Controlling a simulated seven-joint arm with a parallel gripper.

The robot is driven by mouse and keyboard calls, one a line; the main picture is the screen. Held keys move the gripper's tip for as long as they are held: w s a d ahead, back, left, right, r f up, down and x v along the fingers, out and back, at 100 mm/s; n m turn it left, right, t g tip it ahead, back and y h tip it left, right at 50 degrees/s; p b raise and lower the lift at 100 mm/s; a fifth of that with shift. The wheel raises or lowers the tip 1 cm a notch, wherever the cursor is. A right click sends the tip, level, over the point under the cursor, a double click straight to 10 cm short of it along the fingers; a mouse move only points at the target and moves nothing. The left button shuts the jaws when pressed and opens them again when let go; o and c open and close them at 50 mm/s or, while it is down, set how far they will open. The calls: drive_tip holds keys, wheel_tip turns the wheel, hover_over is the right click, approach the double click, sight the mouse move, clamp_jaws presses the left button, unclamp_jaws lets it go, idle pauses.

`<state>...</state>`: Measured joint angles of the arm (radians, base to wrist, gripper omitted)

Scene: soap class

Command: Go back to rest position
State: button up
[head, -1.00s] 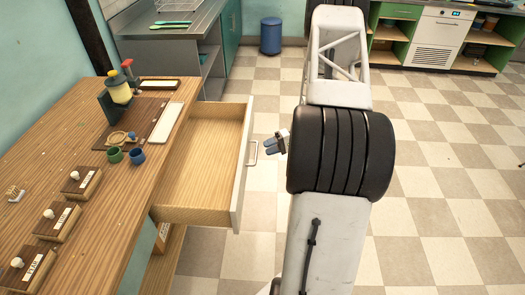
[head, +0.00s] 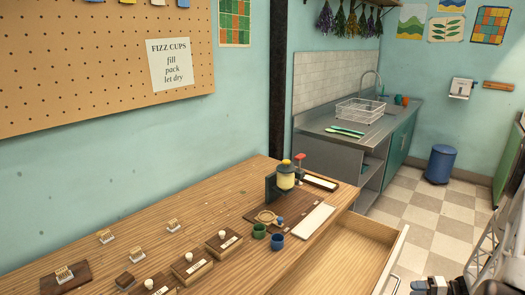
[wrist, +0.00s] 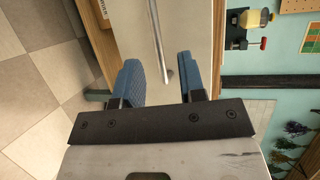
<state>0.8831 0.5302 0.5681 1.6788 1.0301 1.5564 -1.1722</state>
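My gripper (wrist: 157,78) shows in the wrist view with two blue-padded fingers apart and nothing held between them. The drawer's metal handle (wrist: 156,40) lies beyond the fingers, in front of the pale drawer front (wrist: 190,25). In the head view the wooden drawer (head: 335,262) is pulled out from the workbench and the visible part of its inside is empty. Its handle (head: 394,285) is at the bottom edge. My gripper's end (head: 425,287) is cut off just right of the handle and looks apart from it.
The workbench (head: 215,205) carries a yellow-topped press (head: 286,176), a green cup (head: 259,231), a blue cup (head: 277,241) and several labelled wooden blocks. A sink counter (head: 345,130) and a blue bin (head: 440,163) stand behind. The tiled floor (head: 440,212) is clear.

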drive_tip(key=s+a+r+n+g+h, duration=0.25)
drive_tip(key=a+r+g+h, duration=0.4)
drive_tip(key=a+r, duration=1.95)
drive_tip(key=s+a+r+n+t+h, duration=0.1)
drive_tip(key=s+a+r+h, duration=0.3)
drive_tip(key=s+a+r, duration=0.3)
drive_tip(key=s+a+r+n+t+h, duration=0.1)
drive_tip(key=s+a+r+h, duration=0.3)
drive_tip(key=s+a+r, duration=0.4)
drive_tip(key=s+a+t, duration=0.1)
drive_tip(key=s, duration=0.6)
drive_tip(key=shift+s+a+r, duration=0.2)
drive_tip(key=shift+s, duration=0.2)
